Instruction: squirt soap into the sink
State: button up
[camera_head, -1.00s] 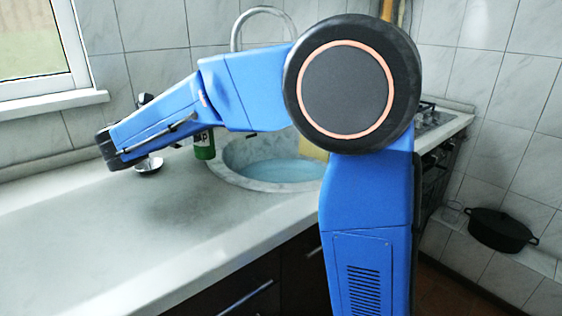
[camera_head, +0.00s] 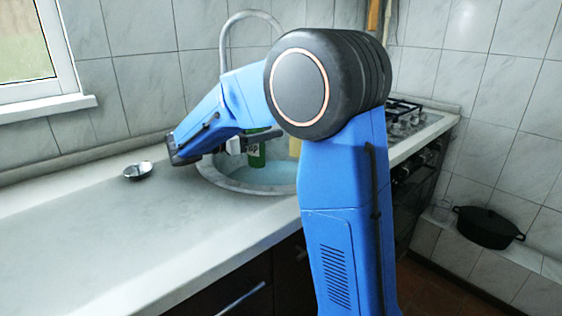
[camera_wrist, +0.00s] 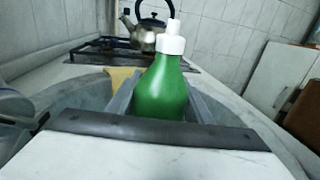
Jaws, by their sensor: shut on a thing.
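A green soap bottle (camera_wrist: 160,85) with a white pump top stands upright between the fingers of my gripper (camera_wrist: 160,104) in the wrist view. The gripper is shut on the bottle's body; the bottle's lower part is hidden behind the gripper. In the head view the bottle (camera_head: 257,154) shows over the round sink (camera_head: 222,182), partly behind my blue arm. The sink has a pale stone rim and bluish water or basin inside. The bottle's height above it is hard to judge. My arm hides part of the sink.
A tall curved faucet (camera_head: 223,42) rises behind the sink. A yellow cloth or sponge (camera_wrist: 121,79) is at the sink's far edge. A small metal bowl (camera_head: 138,171) sits on the counter at left. A kettle (camera_wrist: 149,34) stands on the stove. The front counter is clear.

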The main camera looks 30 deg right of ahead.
jog(key=shift+s+d+f+m+g, duration=0.15)
jog(key=shift+s+d+f+g, duration=0.15)
jog(key=shift+d, duration=0.3)
jog(key=shift+s+d+f+m+g, duration=0.15)
jog(key=shift+s+d+g, duration=0.1)
jog(key=shift+d, duration=0.35)
jog(key=shift+f, duration=0.1)
notch_tip(320, 180, down, 4)
jog(key=m+t+y, duration=0.1)
jog(key=m, duration=0.3)
jog(key=m+t+y, duration=0.1)
jog(key=m, duration=0.3)
jog(key=shift+f+m, duration=0.2)
jog(key=shift+m, duration=0.2)
jog(key=shift+w+a+f+m+t+y+p, duration=0.1)
jog(key=shift+w+f+m+t+y+p, duration=0.25)
jog(key=shift+m, duration=0.25)
jog(key=shift+w+a+f+m+t+y+p, duration=0.1)
jog(key=shift+w+m+y+p, duration=0.25)
jog(key=shift+m, duration=0.25)
dwell(4.1)
